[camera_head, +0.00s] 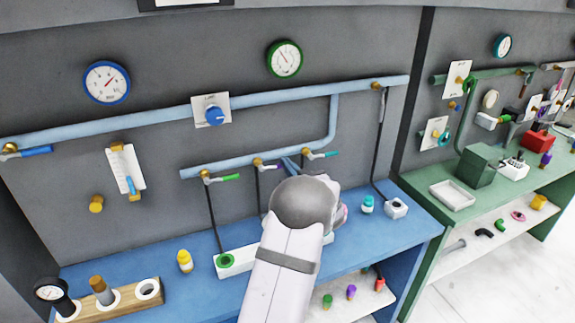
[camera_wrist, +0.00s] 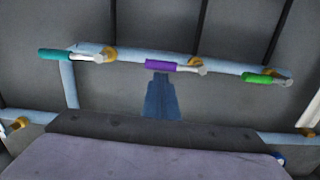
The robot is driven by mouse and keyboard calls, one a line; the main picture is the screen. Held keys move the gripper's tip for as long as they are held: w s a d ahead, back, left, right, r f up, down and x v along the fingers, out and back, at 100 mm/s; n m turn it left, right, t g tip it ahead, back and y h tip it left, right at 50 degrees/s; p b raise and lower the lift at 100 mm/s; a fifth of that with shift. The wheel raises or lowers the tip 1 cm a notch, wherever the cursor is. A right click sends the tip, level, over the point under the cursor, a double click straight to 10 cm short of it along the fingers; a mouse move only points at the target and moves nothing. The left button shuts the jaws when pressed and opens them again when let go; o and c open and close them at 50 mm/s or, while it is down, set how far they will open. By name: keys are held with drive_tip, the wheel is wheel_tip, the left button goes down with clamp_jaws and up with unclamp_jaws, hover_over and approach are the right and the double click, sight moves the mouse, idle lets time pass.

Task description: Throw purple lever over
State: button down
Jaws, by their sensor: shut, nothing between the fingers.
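The purple lever (camera_wrist: 160,66) is on a light blue pipe in the middle of the wrist view, its handle pointing left from a pale pivot. In the head view only a small part of the purple lever (camera_head: 275,167) shows beside my gripper. My gripper (camera_wrist: 161,82) is shut and empty, its blue fingers just below the purple handle in the wrist view. Whether they touch it I cannot tell. My gripper's fingers (camera_head: 291,163) also show in the head view, at the pipe between the purple lever and the teal lever.
A teal lever (camera_head: 321,154) and a green lever (camera_head: 221,178) flank the purple one on the same pipe. A blue knob (camera_head: 215,115) sits above. The blue bench (camera_head: 205,286) below holds a yellow-capped bottle (camera_head: 184,261) and a wooden rack (camera_head: 125,303).

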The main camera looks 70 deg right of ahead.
drive_tip(key=shift+s+f+m, duration=0.1)
drive_tip(key=shift+f+m, duration=0.2)
drive_tip(key=shift+m, duration=0.1)
drive_tip(key=w+a+f+m+t, duration=0.1)
drive_tip(key=w+a+f+m, duration=0.2)
drive_tip(key=f+m, duration=0.5)
drive_tip(key=m, duration=0.7)
drive_tip(key=shift+w+a+f+p, duration=0.2)
drive_tip(key=shift+w+f+p, duration=0.05)
drive_tip(key=shift+f+p, duration=0.05)
drive_tip(key=shift+w, duration=0.1)
idle(0.6)
drive_tip(key=s+a+b, duration=0.4)
drive_tip(key=s, duration=0.7)
drive_tip(key=shift+a, duration=0.25)
idle(0.4)
